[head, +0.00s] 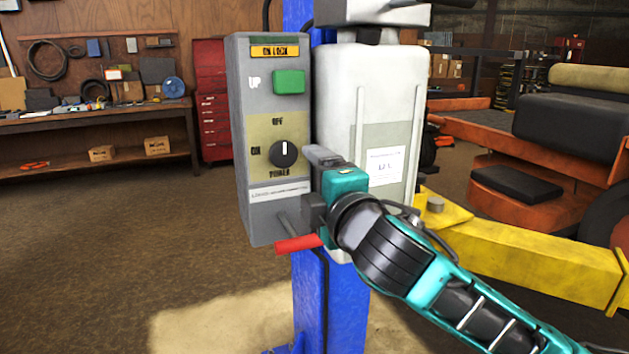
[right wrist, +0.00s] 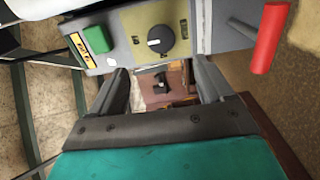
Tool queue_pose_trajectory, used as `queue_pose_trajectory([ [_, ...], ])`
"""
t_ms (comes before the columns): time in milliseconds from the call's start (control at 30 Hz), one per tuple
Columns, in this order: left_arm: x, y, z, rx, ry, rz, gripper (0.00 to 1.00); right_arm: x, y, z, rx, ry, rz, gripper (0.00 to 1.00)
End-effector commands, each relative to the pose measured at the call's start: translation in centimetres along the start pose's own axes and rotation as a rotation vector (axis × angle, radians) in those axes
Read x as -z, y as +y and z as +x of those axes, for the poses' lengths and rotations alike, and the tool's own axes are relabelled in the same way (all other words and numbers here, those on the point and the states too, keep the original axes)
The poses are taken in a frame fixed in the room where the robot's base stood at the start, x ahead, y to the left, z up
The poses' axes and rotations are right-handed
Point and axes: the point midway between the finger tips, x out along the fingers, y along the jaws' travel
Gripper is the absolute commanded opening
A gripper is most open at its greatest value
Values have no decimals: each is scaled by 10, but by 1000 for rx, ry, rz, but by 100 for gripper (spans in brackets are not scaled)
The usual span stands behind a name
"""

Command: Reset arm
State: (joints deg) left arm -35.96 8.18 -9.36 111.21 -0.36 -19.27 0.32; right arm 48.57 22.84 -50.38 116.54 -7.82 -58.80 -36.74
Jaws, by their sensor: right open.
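The grey control box (head: 262,215) is mounted by the blue post (head: 325,310) in the head view. It has a green UP button (head: 289,82), a black power knob (head: 285,154) whose white mark points up toward OFF, and a red-handled lever (head: 298,244) low down. My right gripper (head: 312,185) is at the box's right edge, between knob and lever. In the right wrist view the open gripper (right wrist: 163,82) has nothing between its fingers; the knob (right wrist: 160,39) and red handle (right wrist: 270,38) lie beyond them. My left gripper is not in view.
A white tank (head: 335,85) stands right beside the box. A yellow lift arm (head: 530,255) extends to the right, below an orange mower (head: 520,200). A workbench (head: 90,118) and a red tool cabinet (head: 211,115) stand at the back left. The floor at left is clear.

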Motion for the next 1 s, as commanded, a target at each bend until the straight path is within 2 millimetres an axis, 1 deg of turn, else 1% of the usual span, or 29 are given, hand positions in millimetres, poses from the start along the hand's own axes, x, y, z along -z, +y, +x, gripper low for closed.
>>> queue_pose_trajectory([
  [300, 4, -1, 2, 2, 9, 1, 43, 0, -1, 0, 2, 0, 3, 80],
  [367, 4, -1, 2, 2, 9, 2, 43, 0, -6, 0, 10, 2, 17, 80],
  [467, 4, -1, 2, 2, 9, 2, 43, -1, -25, -1, 39, 10, 89, 80],
  [567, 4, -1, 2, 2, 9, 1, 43, -3, -61, -4, 92, 18, 221, 80],
  [600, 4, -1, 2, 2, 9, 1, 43, -4, -78, -7, 116, 20, 288, 80],
  [667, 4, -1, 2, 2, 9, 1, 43, -7, -104, -12, 152, 14, 392, 80],
  [700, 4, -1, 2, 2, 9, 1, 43, -9, -122, -17, 173, 9, 461, 80],
  [767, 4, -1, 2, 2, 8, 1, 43, -12, -147, -25, 204, -6, 562, 80],
  [800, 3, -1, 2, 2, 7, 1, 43, -15, -165, -31, 223, -19, 629, 80],
  [867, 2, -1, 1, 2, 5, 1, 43, -19, -191, -42, 252, -43, 729, 80],
  [900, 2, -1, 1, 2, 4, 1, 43, -22, -209, -51, 270, -63, 793, 80],
  [967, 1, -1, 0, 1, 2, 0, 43, -26, -236, -66, 295, -98, 889, 80],
  [1000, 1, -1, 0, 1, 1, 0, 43, -30, -254, -77, 309, -124, 950, 80],
])
